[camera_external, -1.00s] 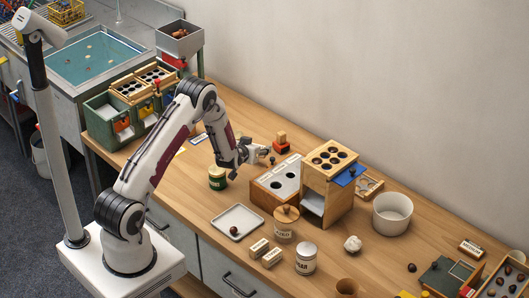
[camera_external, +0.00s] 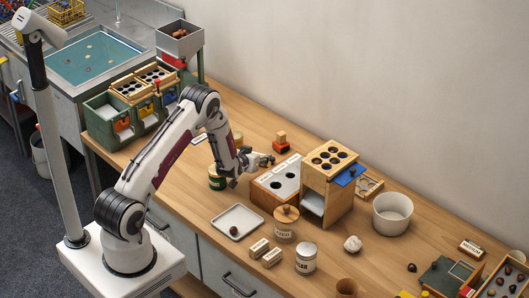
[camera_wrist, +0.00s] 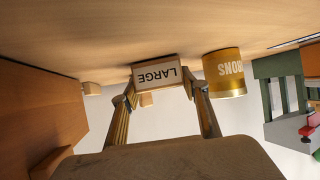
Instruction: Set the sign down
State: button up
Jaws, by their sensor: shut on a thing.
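The sign (camera_wrist: 158,75) is a small wooden block with a white face reading LARGE. It appears upside down in the wrist view, where the tabletop is at the top. My gripper (camera_wrist: 160,92) is shut on it, one finger on each side. The sign's lower edge is at or very close to the tabletop; I cannot tell whether it touches. In the external view my gripper (camera_external: 262,160) is low over the table, left of the wooden box with round holes (camera_external: 265,195); the sign is too small there to make out clearly.
A gold can (camera_wrist: 224,75) stands close beside the sign in the wrist view. A tray (camera_external: 238,222) is in front.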

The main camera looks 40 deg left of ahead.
jog(key=shift+f, duration=0.1)
jog(key=o, duration=0.9)
jog(key=shift+s+d+r, duration=0.15)
jog(key=shift+s+r, duration=0.1)
jog(key=shift+r, duration=0.05)
jog(key=shift+v, duration=5.65)
